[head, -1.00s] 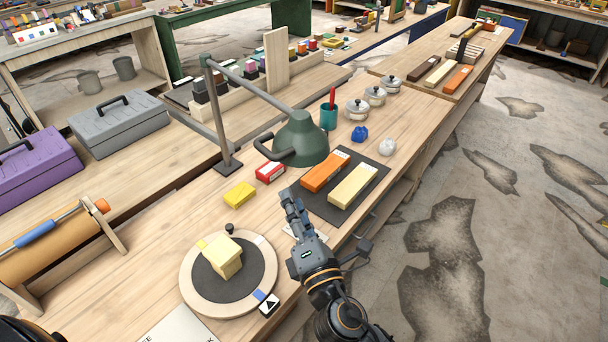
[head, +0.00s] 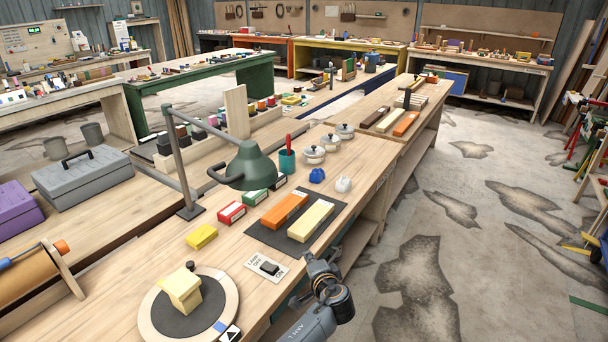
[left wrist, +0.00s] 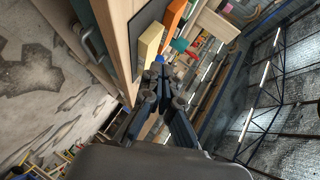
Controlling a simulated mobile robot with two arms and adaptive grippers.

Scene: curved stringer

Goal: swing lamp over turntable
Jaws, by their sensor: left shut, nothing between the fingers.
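The green lamp shade (head: 251,167) with its dark curved handle (head: 222,172) hangs from an arm on a grey post (head: 184,165). In the head view it appears over the small boxes, up and right of the turntable. The round turntable (head: 226,290) has a pale rim, a dark centre and a yellow block (head: 184,292) on it. In the left wrist view my left gripper (left wrist: 163,76) is shut and empty, its fingers pointing along the bench edge. In the head view my left arm is low at the bench's front edge, apart from lamp and turntable; its fingers are not clear there. My right gripper is out of view.
A lamp switch plate (head: 267,267) lies near the bench's front edge. A yellow box (head: 201,236), a red box (head: 231,213), orange (head: 284,210) and cream (head: 310,221) bars stand nearby. A teal cup (head: 287,161) is behind. Open floor lies right of the bench.

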